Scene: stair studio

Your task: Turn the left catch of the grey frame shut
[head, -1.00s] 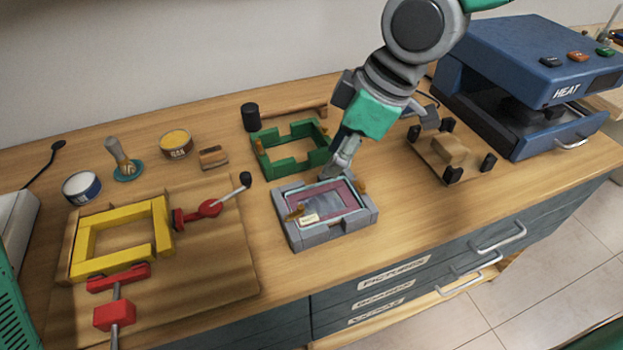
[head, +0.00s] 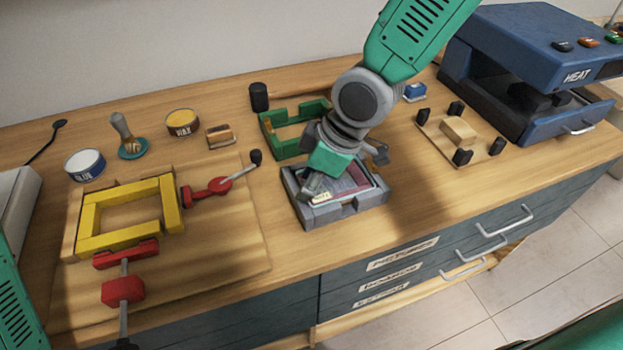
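The grey frame (head: 346,211) lies flat on the bench, with a dark reddish panel and a small pale label (head: 320,197) inside it. My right gripper (head: 311,188) points down over the frame's left part, its tips at or just above the left side. Its fingers overlap in this view, so I cannot tell whether they are open or touching the frame. The left catch, a small brass-coloured piece, is hidden behind the gripper. My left gripper is out of view.
A green frame (head: 272,138) and a mallet (head: 259,97) are behind the grey frame. A yellow frame (head: 91,228) with red clamps (head: 123,291) is at left. A wooden jig (head: 436,131) and blue heat press (head: 536,45) are at right.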

